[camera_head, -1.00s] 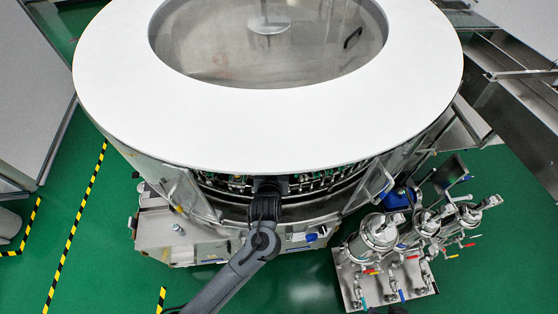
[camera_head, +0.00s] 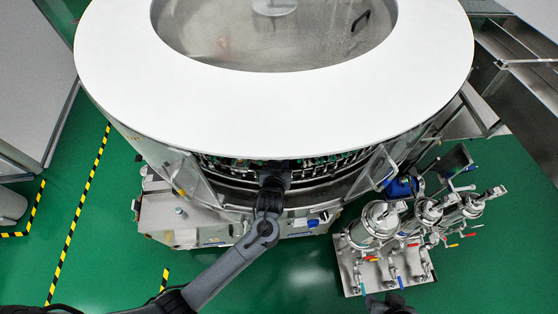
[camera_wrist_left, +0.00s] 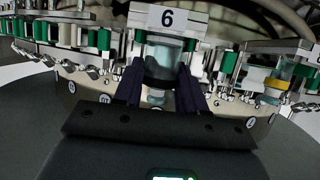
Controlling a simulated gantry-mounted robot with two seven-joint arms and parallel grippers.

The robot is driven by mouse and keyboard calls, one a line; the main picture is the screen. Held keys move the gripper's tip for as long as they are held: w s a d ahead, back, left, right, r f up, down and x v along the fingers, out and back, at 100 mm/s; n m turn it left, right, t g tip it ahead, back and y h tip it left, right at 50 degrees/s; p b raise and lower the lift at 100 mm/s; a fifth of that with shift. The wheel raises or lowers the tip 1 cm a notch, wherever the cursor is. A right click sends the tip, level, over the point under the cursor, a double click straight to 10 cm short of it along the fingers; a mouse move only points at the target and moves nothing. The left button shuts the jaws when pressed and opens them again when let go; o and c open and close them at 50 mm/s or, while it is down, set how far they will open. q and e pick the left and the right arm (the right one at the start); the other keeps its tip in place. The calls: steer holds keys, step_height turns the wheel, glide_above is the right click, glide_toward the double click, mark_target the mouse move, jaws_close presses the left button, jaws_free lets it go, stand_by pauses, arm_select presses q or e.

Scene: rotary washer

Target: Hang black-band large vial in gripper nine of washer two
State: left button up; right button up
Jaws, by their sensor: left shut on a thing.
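My left gripper (camera_wrist_left: 160,74) is shut on the black-band large vial (camera_wrist_left: 165,50), a clear vial with a dark band low between the fingers. The vial is upright, in front of the washer's gripper ring, just below a plate (camera_wrist_left: 168,17) marked 6. I cannot tell whether it touches a washer gripper. In the head view my left arm reaches into the front opening of the round washer (camera_head: 270,110); the left gripper is hidden there by the wrist and the white rim. No plate marked 9 shows.
Metal washer grippers with green and white parts (camera_wrist_left: 103,38) line both sides of the vial. A vial with a yellow band (camera_wrist_left: 280,80) hangs at the right. Clear doors (camera_head: 190,180) stand open beside the opening. A filter skid (camera_head: 385,240) stands at the right.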

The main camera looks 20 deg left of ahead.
arm_select(q)
steer(key=shift+f, duration=0.15)
steer(key=o, duration=1)
steer(key=shift+o, duration=0.2)
steer(key=shift+s+r, duration=0.15)
steer(key=shift+r, duration=0.1)
steer(key=v, duration=1.1)
steer(key=s+a+r+m+g+h, duration=0.1)
steer(key=s+a+m+g, duration=0.1)
steer(key=s, duration=0.8)
steer(key=s+a+m+g+h, duration=0.2)
steer(key=s+a+g, duration=0.3)
steer(key=s, duration=0.5)
steer(key=g+p, duration=0.1)
steer(key=g, duration=0.1)
steer(key=shift+r+m+g, duration=0.3)
steer(key=shift+r+m, duration=0.1)
